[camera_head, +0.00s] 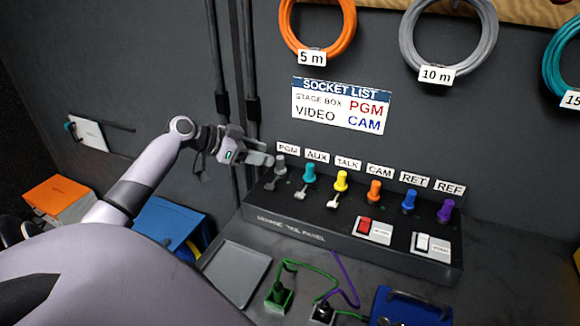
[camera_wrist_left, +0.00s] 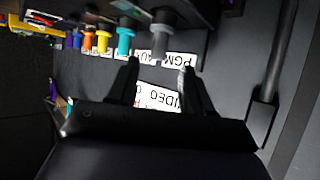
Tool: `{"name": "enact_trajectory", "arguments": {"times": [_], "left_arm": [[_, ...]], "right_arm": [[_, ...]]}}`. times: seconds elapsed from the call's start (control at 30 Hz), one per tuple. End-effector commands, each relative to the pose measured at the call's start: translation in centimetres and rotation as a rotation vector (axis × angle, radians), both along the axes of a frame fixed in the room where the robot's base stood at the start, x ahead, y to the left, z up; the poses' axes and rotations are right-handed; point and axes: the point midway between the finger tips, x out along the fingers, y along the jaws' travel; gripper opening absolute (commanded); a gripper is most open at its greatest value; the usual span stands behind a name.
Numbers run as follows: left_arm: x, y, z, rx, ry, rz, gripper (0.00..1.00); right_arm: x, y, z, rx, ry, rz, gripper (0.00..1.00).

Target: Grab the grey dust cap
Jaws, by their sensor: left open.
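The grey dust cap (camera_head: 280,164) stands on the leftmost socket of the black panel (camera_head: 345,234), under the PGM label (camera_head: 288,148). My left gripper (camera_head: 264,153) is open, its fingertips close to the cap's left side in the head view. In the left wrist view, which is upside down, the grey cap (camera_wrist_left: 161,38) shows just beyond and roughly between the two spread fingertips (camera_wrist_left: 160,66). The fingers are not closed on it. I cannot tell whether either finger touches it. My right gripper is not in view.
Teal (camera_head: 309,173), yellow (camera_head: 341,181), orange (camera_head: 374,190), blue and purple caps stand in a row to the right. Vertical conduits (camera_head: 251,105) run up the wall behind the gripper. A grey tray (camera_head: 236,272) and green plug (camera_head: 279,295) lie in front of the panel.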

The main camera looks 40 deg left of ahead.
Motion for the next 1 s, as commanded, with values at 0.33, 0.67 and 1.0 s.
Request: {"name": "enact_trajectory", "arguments": {"times": [0.33, 0.67, 1.0], "left_arm": [[3.4, -2.1, -2.0, -0.003, -0.001, 0.000, 0.50], [4.7, -2.8, -3.1, 0.002, 0.001, 0.000, 0.50], [4.7, -2.8, -3.1, 0.002, 0.001, 0.000, 0.00]], "right_arm": [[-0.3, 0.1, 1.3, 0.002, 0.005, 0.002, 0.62], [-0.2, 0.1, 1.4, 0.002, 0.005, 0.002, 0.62], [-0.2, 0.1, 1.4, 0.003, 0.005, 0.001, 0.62]]}}
